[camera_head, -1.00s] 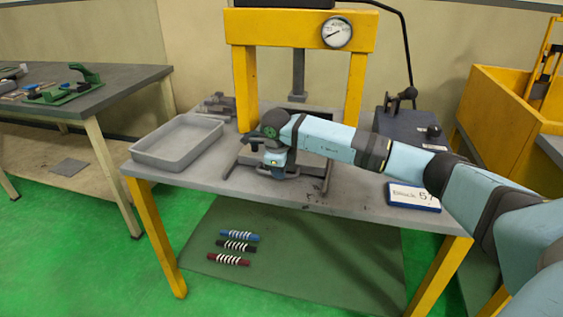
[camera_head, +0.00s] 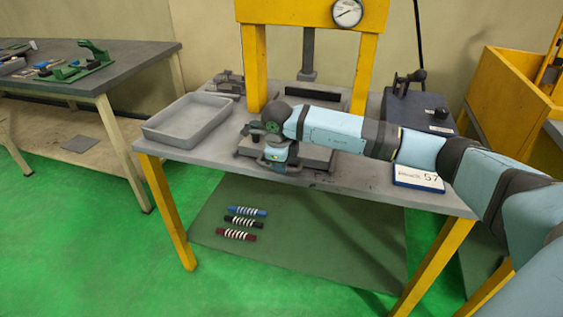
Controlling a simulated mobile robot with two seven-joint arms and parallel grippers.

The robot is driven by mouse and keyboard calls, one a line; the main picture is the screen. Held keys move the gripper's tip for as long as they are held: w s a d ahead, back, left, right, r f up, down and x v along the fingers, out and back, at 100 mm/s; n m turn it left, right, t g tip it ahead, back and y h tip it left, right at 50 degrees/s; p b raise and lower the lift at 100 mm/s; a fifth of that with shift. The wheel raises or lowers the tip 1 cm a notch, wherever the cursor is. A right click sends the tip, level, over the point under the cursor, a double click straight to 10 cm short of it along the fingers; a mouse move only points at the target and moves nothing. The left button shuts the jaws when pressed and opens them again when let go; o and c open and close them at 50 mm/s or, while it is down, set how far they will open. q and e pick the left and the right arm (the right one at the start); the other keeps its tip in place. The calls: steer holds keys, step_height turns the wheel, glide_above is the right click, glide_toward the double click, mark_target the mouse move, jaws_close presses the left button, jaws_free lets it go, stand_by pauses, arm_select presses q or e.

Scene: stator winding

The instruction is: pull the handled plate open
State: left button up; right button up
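My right gripper (camera_head: 272,166) is low over the front of the table, in front of the press. Its fingers are small and partly hidden by my wrist, so I cannot tell whether they are open or shut. A flat grey plate (camera_head: 318,158) lies beside the gripper, partly behind my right forearm. A handle on it is not clear, and I cannot tell whether the gripper touches it. A dark blue box (camera_head: 420,110) with a black handle (camera_head: 409,80) on top stands at the table's right. My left gripper is not in view.
The yellow press (camera_head: 255,65) with its gauge (camera_head: 347,13) stands behind my arm. A grey tray (camera_head: 190,137) is at the table's left. A number sign (camera_head: 417,178) lies near the right front edge. Several striped rods lie on the green mat (camera_head: 300,245) below.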

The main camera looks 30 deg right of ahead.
steer(key=o, duration=0.3)
arm_select(q)
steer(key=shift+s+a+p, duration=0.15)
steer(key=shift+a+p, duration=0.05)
steer(key=shift+p, duration=0.7)
arm_select(e)
step_height(320, 180, up, 14)
steer(key=s+a, duration=0.1)
steer(key=a, duration=0.1)
steer(key=shift+s+f, duration=0.2)
steer(key=shift+s, duration=0.15)
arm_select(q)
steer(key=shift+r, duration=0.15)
